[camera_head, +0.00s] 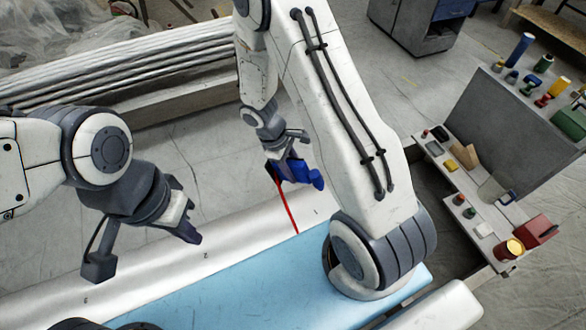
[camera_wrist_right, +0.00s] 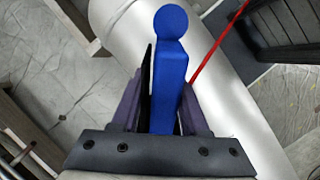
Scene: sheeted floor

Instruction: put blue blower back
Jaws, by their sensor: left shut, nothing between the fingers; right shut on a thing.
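My left gripper (camera_head: 188,232) is shut and empty, low at the left.
A grey bench (camera_head: 525,130) at the right carries bottles and a green box (camera_head: 571,122). A lower shelf (camera_head: 470,185) holds small items, a red box (camera_head: 534,231) and a red-yellow can (camera_head: 509,249). Bundled pipes (camera_head: 130,70) lie at the back left.

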